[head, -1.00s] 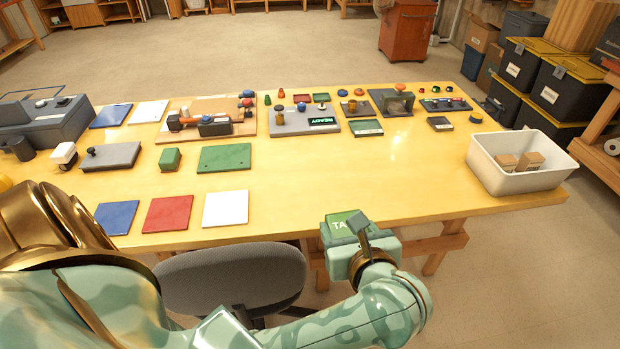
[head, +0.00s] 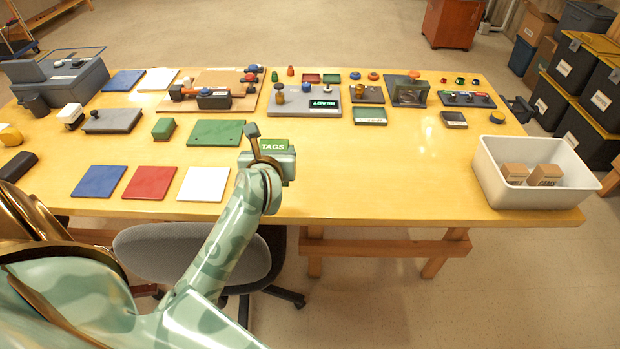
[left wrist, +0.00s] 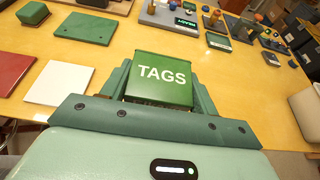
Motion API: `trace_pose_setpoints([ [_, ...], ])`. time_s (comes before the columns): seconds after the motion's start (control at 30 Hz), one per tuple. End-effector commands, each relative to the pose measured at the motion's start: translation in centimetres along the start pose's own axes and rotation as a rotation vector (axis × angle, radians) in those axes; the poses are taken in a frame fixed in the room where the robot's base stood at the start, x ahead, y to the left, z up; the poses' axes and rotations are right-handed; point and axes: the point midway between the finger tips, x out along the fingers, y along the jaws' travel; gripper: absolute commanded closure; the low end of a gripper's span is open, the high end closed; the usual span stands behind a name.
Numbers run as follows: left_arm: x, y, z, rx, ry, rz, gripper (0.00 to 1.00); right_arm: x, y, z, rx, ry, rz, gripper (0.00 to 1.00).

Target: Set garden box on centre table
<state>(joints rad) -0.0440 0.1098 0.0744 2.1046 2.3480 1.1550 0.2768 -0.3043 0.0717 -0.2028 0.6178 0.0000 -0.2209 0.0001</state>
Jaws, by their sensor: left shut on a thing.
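A green box marked TAGS (head: 273,146) is held in my left gripper (head: 268,160). The gripper is shut on its sides; in the left wrist view the fingers (left wrist: 160,97) flank the box (left wrist: 160,75), with its white lettering facing the camera. In the head view the box appears over the yellow wooden table (head: 385,175), right of the green flat plate (head: 215,132). I cannot tell its exact height above the table. My right gripper is not in view.
Blue (head: 98,181), red (head: 149,183) and white (head: 203,184) squares lie along the front left. A small green block (head: 163,128) lies behind them. A white bin (head: 484,173) with small cartons stands at the right. The table's middle right is clear. A grey chair (head: 185,252) stands in front.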

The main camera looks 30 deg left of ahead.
Motion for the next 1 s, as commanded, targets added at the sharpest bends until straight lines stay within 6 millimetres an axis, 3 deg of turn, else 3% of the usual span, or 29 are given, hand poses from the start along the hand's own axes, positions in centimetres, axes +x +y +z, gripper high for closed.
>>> trace_pose_setpoints([
  [0.13, 3.2, -3.9, -1.2, -0.004, 0.003, -0.002, 0.66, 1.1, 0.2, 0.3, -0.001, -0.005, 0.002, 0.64],
  [0.33, 6.3, -6.5, -4.2, -0.001, 0.003, 0.0, 0.66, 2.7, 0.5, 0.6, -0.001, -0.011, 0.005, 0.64],
  [0.57, 7.5, -7.6, -5.1, 0.0, 0.0, 0.0, 0.66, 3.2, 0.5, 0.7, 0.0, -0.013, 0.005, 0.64],
  [0.8, 9.1, -8.0, -8.4, 0.001, 0.004, 0.001, 0.66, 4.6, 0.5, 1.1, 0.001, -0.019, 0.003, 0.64],
  [1.0, 9.0, -8.0, -8.2, -0.001, 0.001, 0.0, 0.66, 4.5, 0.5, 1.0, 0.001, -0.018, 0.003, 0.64],
])
